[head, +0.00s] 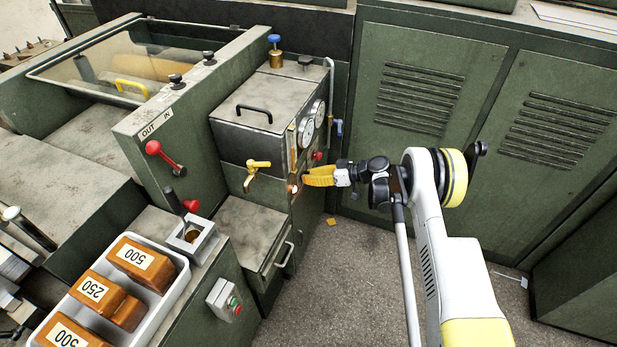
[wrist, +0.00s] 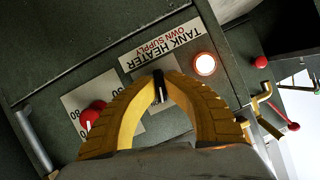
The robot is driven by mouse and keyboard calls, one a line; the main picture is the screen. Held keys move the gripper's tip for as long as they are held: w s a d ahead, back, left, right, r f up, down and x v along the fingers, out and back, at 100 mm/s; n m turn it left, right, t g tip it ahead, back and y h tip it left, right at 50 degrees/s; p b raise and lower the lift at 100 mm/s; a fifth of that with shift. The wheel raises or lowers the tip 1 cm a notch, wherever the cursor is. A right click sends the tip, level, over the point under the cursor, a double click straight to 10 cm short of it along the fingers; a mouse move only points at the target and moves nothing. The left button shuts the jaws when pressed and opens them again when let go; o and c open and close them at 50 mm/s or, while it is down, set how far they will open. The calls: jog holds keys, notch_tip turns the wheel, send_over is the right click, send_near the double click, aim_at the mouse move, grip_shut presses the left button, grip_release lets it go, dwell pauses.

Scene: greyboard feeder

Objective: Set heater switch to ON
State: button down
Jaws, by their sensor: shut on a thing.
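The heater switch (wrist: 158,92) is a small black lever with a light stripe, on a pale plate under the label TANK HEATER OWN SUPPLY (wrist: 162,45) in the wrist view. My gripper (wrist: 160,76) has its yellow ribbed fingers closed around the lever, one on each side. A round lamp (wrist: 205,64) beside the label glows pale with a reddish rim.
A red knob (wrist: 92,114) on a numbered dial sits close beside the fingers. A brass tap (head: 256,166) and round gauges (head: 313,121) are on the cabinet. A tray of labelled orange blocks (head: 170,287) stands at front left. The floor right of the cabinet is mostly clear.

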jog(key=shift+a+r, duration=0.2)
jog(key=c, duration=1.5)
grip_release()
jog(key=shift+a+f, duration=0.1)
jog(key=v, duration=1.2)
